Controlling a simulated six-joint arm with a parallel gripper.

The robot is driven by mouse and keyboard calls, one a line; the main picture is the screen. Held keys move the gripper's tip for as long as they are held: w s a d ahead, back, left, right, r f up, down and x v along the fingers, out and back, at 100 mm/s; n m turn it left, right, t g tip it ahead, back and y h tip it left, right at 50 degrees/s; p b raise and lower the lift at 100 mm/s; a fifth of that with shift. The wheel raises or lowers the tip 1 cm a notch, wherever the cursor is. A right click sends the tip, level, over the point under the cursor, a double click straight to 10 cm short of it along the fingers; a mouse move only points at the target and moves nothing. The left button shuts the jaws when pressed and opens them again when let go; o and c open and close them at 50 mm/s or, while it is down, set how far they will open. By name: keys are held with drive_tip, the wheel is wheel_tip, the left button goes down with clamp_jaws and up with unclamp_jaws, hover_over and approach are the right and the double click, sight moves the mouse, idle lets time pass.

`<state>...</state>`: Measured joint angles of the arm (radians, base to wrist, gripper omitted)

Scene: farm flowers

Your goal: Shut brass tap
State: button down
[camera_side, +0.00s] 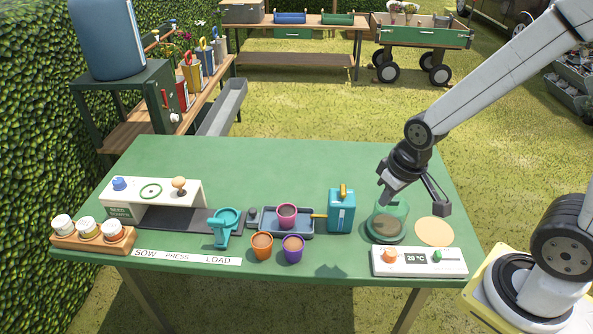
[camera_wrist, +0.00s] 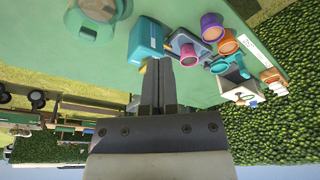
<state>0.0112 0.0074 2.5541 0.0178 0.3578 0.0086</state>
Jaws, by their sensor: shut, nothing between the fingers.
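A blue barrel (camera_side: 106,38) stands on a green cabinet (camera_side: 150,100) at the back left. My gripper (camera_side: 383,198) is over the right part of the green table, above the glass jar and far to the right of the cabinet. I cannot make out the tap in the wrist view.
Hand tools (camera_side: 193,72) stand beside the cabinet. A hedge (camera_side: 40,110) borders the left.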

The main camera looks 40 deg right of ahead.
sight(343, 192)
drive_tip(key=w+d+f+m+t+y, duration=0.2)
drive_tip(key=d+m, duration=0.6)
drive_tip(key=m, duration=0.5)
drive_tip(key=w+d+f+m+t+y, duration=0.1)
drive_tip(key=w+d+m+y, duration=0.3)
drive_tip(key=d+m, duration=0.4)
drive_tip(key=shift+d+f+m+t, duration=0.4)
drive_tip(key=shift+f+m, duration=0.1)
drive_tip(key=shift+m, duration=2.3)
drive_tip(key=shift+a+f, duration=0.1)
drive_tip(key=shift+a, duration=0.05)
drive_tip(key=x, duration=0.7)
drive_tip(key=a+r+x, duration=0.1)
drive_tip(key=x, duration=0.3)
drive_tip(key=shift+w+a, duration=0.1)
drive_tip(key=shift+w, duration=0.25)
drive_tip(key=shift+w+a, duration=0.65)
drive_tip(key=shift+w, duration=0.1)
